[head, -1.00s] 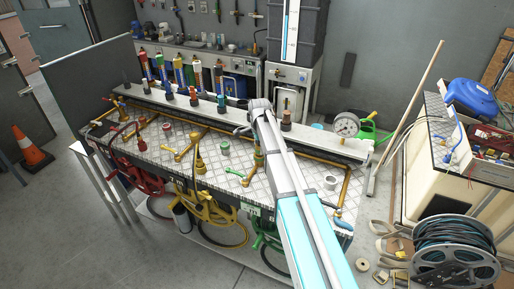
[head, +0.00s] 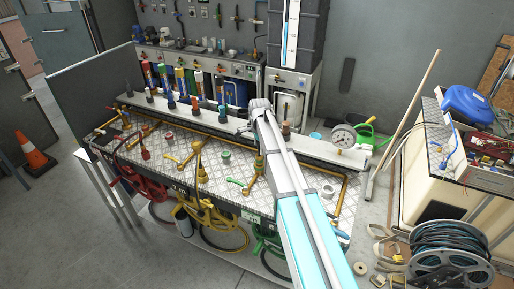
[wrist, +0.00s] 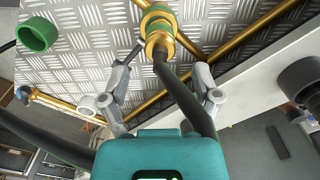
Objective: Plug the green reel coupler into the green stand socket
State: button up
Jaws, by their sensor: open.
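In the wrist view a brass fitting with green bands, which looks like the green coupler (wrist: 159,34), has a black hose (wrist: 184,98) running from it past my gripper. Its far end is at a brass piece beside the pipe on the chequer plate; I cannot tell coupler from socket there, or whether they are joined. My gripper (wrist: 165,72) is open, its two fingers apart on either side of the hose, just short of the fitting. In the head view my arm mostly hides the gripper and this fitting. The green reel (head: 268,243) hangs below the bench front, partly hidden.
An open green cup (wrist: 38,34) stands on the plate; it also shows in the head view (head: 226,157). Brass pipes and a yellow-banded fitting (head: 198,165) stand to the left. A pale cup (head: 328,191) stands right of my arm. A raised ledge (head: 325,149) runs behind.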

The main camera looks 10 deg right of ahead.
aim_at(260, 156)
jog(key=shift+r+p, duration=3)
jog(key=shift+r, duration=0.35)
jog(key=shift+s, duration=0.1)
jog(key=s+n, duration=1.6)
jog(key=s, duration=1.3)
jog(key=shift+a, duration=0.45)
jog(key=shift+f, duration=0.1)
